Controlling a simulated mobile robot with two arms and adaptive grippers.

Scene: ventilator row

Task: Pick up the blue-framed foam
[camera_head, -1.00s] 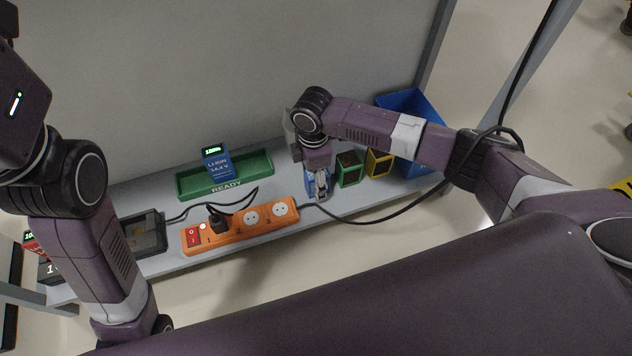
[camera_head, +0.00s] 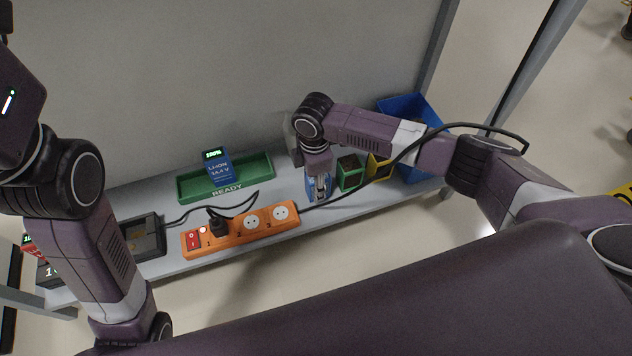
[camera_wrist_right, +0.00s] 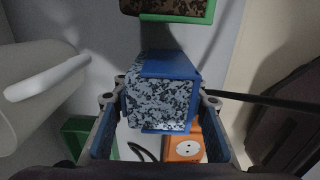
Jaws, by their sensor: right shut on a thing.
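The blue-framed foam (camera_wrist_right: 160,103) is a block with black-and-white speckled foam in a blue frame. In the right wrist view it sits between the two fingers of my right gripper (camera_wrist_right: 158,112), which is shut on it. In the head view my right gripper (camera_head: 319,186) points down at the shelf around the foam (camera_head: 310,184), which is mostly hidden by the fingers. I cannot tell whether the foam still touches the shelf. My left arm is at the left, but its gripper is not in view.
A green-framed foam (camera_head: 350,173) and a yellow-framed one (camera_head: 379,166) stand right of my right gripper, then a blue bin (camera_head: 416,108). Left are an orange power strip (camera_head: 240,232), a green READY tray (camera_head: 258,163) with a battery (camera_head: 219,170), and a black charger (camera_head: 143,238). A black cable crosses my right arm.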

